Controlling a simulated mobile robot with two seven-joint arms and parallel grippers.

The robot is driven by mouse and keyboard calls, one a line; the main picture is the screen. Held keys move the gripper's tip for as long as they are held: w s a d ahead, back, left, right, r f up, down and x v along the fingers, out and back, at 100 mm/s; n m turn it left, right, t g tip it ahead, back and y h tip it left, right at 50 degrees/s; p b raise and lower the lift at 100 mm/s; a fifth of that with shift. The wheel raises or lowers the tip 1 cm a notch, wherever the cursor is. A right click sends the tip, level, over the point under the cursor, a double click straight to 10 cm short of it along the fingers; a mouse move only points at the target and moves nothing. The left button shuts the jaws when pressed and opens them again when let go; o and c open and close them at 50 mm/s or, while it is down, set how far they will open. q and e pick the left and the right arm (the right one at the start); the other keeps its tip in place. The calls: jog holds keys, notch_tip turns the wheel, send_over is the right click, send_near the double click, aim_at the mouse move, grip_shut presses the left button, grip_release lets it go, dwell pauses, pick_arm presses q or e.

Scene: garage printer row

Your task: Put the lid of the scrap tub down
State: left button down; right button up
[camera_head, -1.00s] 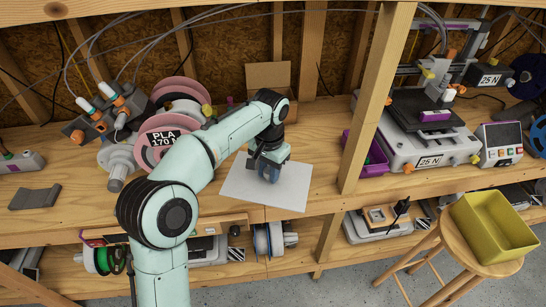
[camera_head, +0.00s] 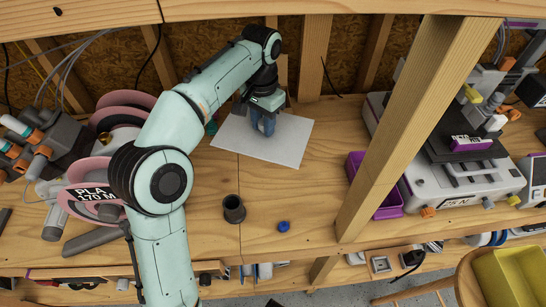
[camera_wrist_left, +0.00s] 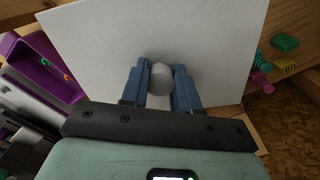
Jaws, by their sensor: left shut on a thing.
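The lid is a flat white plate (camera_head: 285,140) with a short grey knob (camera_wrist_left: 161,78) in its middle. My left gripper (camera_head: 263,122) is over the lid, its blue fingers shut on the knob, as the left wrist view (camera_wrist_left: 160,90) also shows. I cannot tell whether the lid hangs just above the bench or touches it. An open purple tub (camera_head: 376,200) stands to the right of the lid, near the wooden post. The left wrist view shows this tub (camera_wrist_left: 40,68) with small green and orange pieces inside. My right gripper is not in view.
A wooden post (camera_head: 395,135) rises beside the tub, with a printer (camera_head: 465,185) beyond it. A dark cup (camera_head: 233,208) and a small blue thing (camera_head: 284,226) stand in front of the lid. Spools (camera_head: 95,190) crowd the left. Bare bench (camera_head: 300,195) lies between lid and tub.

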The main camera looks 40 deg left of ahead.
pick_arm(q)
jog(key=shift+w+a, duration=0.1)
jog(key=shift+w, duration=0.25)
jog(key=b, duration=0.4)
send_over(266, 175)
notch_tip(266, 175, down, 15)
jog(key=shift+r, duration=0.15)
jog(key=shift+f, duration=2.55)
jog(key=shift+f, duration=0.15)
jog(key=c, duration=0.8)
grip_release()
notch_tip(266, 175, up, 12)
jog(key=shift+r+p, duration=0.15)
jog(key=shift+p, duration=0.75)
